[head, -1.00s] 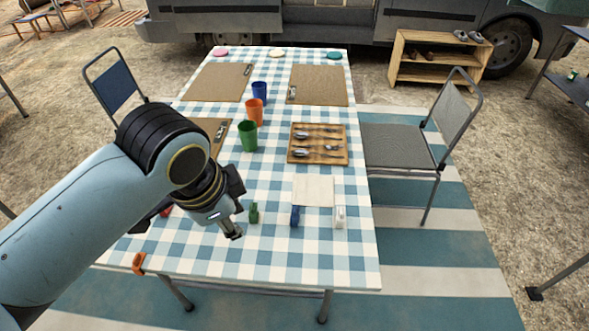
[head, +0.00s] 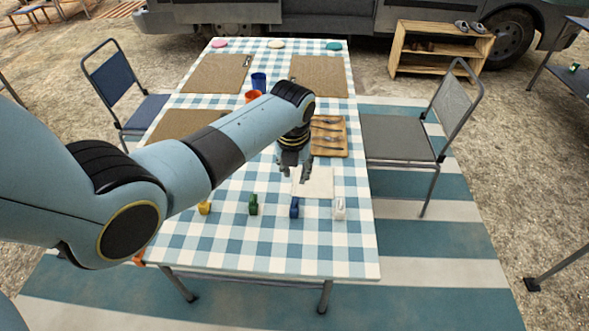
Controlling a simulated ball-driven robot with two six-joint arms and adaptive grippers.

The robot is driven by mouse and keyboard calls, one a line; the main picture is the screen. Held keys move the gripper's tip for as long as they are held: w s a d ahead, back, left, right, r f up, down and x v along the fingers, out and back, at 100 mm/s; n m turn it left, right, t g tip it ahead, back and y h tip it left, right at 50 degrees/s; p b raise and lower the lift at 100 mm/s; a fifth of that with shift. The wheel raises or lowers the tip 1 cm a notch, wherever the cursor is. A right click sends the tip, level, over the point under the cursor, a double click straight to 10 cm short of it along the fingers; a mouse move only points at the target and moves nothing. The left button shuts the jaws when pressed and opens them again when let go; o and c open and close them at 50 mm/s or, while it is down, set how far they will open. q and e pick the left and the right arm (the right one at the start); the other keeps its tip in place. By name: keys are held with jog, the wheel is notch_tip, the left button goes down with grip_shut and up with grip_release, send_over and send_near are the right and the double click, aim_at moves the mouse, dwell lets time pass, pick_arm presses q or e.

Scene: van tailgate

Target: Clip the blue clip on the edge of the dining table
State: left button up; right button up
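The blue clip (head: 294,208) stands on the checked cloth of the dining table (head: 300,250), in a row of clips near the front edge. My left gripper (head: 298,175) points down above the table, just behind the blue clip and over a cream napkin (head: 318,184). Its fingers look apart, with nothing seen between them. It is apart from the blue clip. The green clip (head: 253,205) and yellow clip (head: 205,208) stand left of the blue one, and the white clip (head: 339,208) stands right. My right gripper is not in view.
An orange clip (head: 138,259) sits at the table's front left edge, partly hidden by my arm. A cutlery tray (head: 330,150) lies behind the napkin. Blue (head: 258,81) and orange (head: 252,96) cups stand further back. The front strip of the table is clear.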

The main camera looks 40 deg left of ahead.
aim_at(295, 199)
pick_arm(q)
jog(key=shift+f+b, duration=3.4)
jog(key=shift+b, duration=0.1)
jog(key=shift+f+b, duration=0.85)
jog(key=shift+f, duration=0.75)
grip_shut()
notch_tip(295, 199, up, 5)
jog(key=p, duration=0.5)
jog(key=shift+r+p, duration=0.1)
jog(key=shift+p, duration=0.25)
